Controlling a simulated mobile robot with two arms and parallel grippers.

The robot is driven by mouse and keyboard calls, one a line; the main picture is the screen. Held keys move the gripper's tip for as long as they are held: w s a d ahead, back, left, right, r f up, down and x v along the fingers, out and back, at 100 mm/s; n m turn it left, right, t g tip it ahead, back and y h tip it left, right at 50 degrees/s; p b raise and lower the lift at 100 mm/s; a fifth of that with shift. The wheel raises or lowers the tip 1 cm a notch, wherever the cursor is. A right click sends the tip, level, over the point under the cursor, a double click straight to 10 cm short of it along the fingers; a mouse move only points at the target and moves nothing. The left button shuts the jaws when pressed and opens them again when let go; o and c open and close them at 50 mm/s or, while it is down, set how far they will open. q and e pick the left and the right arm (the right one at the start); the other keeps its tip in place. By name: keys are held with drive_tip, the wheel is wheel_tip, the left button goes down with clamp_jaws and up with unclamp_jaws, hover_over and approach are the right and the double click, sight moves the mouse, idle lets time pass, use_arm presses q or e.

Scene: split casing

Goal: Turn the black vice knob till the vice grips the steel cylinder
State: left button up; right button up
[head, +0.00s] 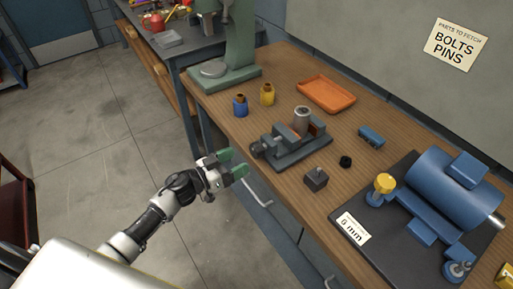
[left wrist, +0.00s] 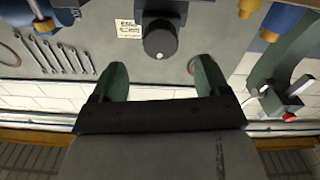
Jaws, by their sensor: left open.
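The grey vice (head: 293,153) stands on the wooden bench in the head view. The steel cylinder (head: 302,115) stands upright at its jaws; I cannot tell whether both jaws touch it. The black knob (head: 257,149) is at the vice's left end. In the left wrist view the knob (left wrist: 160,41) shows face-on with a pale dot, ahead of the space between my fingertips. My left gripper (head: 233,164) is open and empty, just off the bench's front edge and apart from the knob. Its green fingers also show in the left wrist view (left wrist: 161,78). My right gripper is not in view.
Blue (head: 240,106) and yellow (head: 267,95) bottles stand behind the vice, near the green drill press (head: 236,60). An orange tray (head: 327,95) lies farther back. A dark block (head: 316,179) and black ring (head: 345,161) lie right of the vice. A blue machine (head: 450,190) fills the right side.

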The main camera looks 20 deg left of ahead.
sight(253, 152)
use_arm(q)
drive_tip(key=x, duration=0.6)
drive_tip(key=shift+w+d, duration=0.1)
drive_tip(key=shift+w, duration=0.1)
drive_tip(key=shift+w+d, duration=0.5)
drive_tip(key=shift+w, duration=0.05)
drive_tip(key=shift+c, duration=0.2)
drive_tip(key=c, duration=0.9)
